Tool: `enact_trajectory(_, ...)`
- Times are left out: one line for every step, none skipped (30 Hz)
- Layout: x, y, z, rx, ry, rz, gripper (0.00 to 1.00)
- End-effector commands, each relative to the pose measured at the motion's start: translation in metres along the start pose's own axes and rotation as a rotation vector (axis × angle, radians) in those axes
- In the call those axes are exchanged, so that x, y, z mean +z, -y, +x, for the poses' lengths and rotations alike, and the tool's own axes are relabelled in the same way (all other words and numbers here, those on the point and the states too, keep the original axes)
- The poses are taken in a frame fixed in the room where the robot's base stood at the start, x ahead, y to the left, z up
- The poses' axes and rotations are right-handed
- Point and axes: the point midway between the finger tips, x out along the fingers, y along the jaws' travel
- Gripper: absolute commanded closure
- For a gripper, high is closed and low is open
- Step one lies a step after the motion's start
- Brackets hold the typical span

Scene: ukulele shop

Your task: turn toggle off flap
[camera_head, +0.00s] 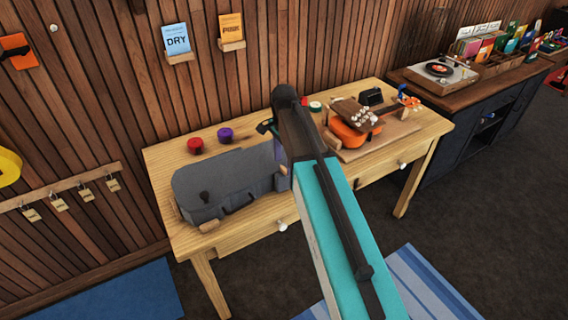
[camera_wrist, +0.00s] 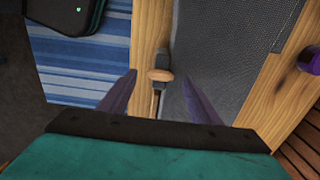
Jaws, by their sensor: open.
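A grey case with a flat flap (camera_head: 225,180) lies on the left half of the wooden table. A small tan wooden toggle (camera_wrist: 160,74) sits at the flap's edge in the wrist view, with a dark block beside it. A tan piece (camera_head: 283,169) also shows at the case's right end in the head view. My gripper (camera_wrist: 158,79) is open, its two purple fingers on either side of the toggle in the picture. I cannot tell whether they touch it. In the head view my arm hides most of the gripper.
An orange ukulele (camera_head: 354,131) lies on a board at the table's right. Red (camera_head: 195,145) and purple (camera_head: 225,135) round items stand behind the case. A dark cabinet (camera_head: 480,115) with a turntable is at the right. Blue rugs lie on the floor.

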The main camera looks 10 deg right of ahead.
Motion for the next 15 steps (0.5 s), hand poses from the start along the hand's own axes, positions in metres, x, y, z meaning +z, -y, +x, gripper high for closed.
enact_trajectory(0.000,-0.001,0.004,0.002,0.001,0.000,0.42)
enact_trajectory(0.000,-0.001,0.006,0.002,0.001,0.000,0.42)
enact_trajectory(0.000,-0.001,0.009,0.001,0.000,0.000,0.42)
enact_trajectory(0.000,-0.001,0.011,0.001,0.000,0.000,0.42)
enact_trajectory(0.000,0.000,0.013,0.001,0.000,0.001,0.42)
enact_trajectory(0.000,-0.001,0.015,0.001,0.000,0.001,0.42)
enact_trajectory(0.000,-0.001,0.016,0.001,0.000,0.001,0.42)
enact_trajectory(0.000,-0.001,0.017,0.001,0.000,0.001,0.42)
enact_trajectory(0.000,-0.001,0.018,0.001,0.000,0.001,0.42)
enact_trajectory(-0.001,-0.001,0.019,0.001,0.000,0.001,0.42)
enact_trajectory(-0.001,-0.001,0.019,0.001,0.000,0.001,0.42)
enact_trajectory(-0.001,-0.001,0.019,0.001,0.000,0.001,0.42)
enact_trajectory(-0.001,-0.001,0.019,0.000,0.000,0.001,0.42)
enact_trajectory(-0.001,-0.001,0.019,0.000,0.000,0.001,0.42)
enact_trajectory(-0.001,-0.001,0.019,0.000,0.000,0.001,0.42)
